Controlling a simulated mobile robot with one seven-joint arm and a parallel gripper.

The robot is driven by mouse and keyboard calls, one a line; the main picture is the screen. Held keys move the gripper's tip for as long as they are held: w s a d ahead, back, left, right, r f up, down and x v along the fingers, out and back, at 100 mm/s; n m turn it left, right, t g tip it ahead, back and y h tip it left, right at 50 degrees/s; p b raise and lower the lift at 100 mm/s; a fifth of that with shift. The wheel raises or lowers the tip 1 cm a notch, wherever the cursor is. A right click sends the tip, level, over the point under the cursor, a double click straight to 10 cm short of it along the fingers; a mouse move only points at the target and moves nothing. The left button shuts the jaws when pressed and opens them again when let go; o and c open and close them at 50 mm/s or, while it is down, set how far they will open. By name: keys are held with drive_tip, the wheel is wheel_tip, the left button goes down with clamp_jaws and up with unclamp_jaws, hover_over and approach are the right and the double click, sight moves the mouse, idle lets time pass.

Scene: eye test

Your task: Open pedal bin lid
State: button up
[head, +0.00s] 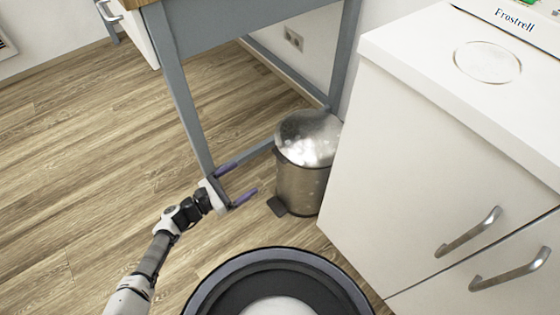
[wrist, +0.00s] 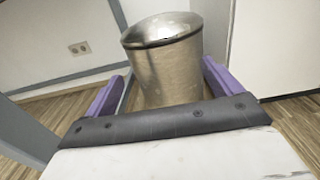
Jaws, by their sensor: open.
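The pedal bin (head: 302,186) is a metal cylinder with a domed, shiny lid (head: 310,136) that is down. It stands upright on the floor between the grey table frame and the white cabinet. Its dark pedal (head: 277,207) sticks out low at the front left. My gripper (head: 248,182) is open and empty, left of the bin, with its purple fingers pointing toward it. In the wrist view the bin body (wrist: 166,75) and lid (wrist: 160,28) show ahead between the two fingers; the bin's lower part is hidden behind my gripper.
A grey table leg (head: 180,95) stands just behind my gripper, with a low grey bar running behind the bin. The white cabinet (head: 395,170) with metal handles is close on the bin's right. Wooden floor (head: 90,150) is clear to the left.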

drive_tip(key=x, duration=1.3)
drive_tip(key=shift+w+d, duration=0.1)
drive_tip(key=shift+w, duration=0.05)
